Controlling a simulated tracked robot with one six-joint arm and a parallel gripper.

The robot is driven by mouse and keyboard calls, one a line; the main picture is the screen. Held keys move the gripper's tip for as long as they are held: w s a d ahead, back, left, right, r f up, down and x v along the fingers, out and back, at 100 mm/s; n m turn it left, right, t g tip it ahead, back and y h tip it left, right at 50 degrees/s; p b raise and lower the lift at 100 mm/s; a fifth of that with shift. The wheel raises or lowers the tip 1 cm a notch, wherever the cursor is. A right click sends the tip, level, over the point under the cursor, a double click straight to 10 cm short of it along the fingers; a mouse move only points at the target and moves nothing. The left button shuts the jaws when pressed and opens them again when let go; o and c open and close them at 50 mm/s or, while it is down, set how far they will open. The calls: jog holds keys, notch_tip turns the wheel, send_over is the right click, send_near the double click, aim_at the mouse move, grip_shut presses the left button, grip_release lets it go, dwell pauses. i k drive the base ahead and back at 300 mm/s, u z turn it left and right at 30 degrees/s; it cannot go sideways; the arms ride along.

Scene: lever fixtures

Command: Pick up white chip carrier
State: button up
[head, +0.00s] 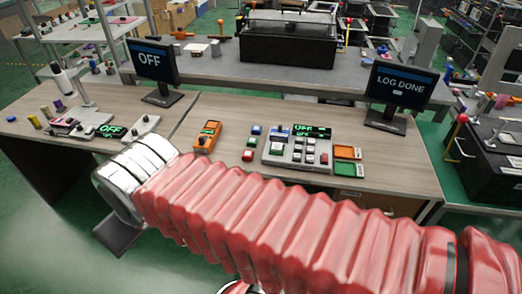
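I cannot pick out the white chip carrier for certain. A small white flat piece (195,47) lies on the grey bench at the back, too small to identify. A pale block with pink (64,126) lies at the left of the wooden desk, also unclear. My red ribbed arm crosses the lower part of the head view, with silver rings at its left end. My gripper's fingers are not visible. The arm covers the desk's front middle.
The wooden desk (225,112) holds a button panel (298,150), an orange handheld box (206,136), small coloured blocks, orange trays (347,152), an "OFF" screen (151,61) and a "LOG DONE" screen (401,85). A lamp-like stand (72,90) is at left.

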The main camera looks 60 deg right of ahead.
aim_at(276, 147)
jog(key=u, duration=0.4)
jog(key=i, duration=1.4)
jog(key=z, duration=2.7)
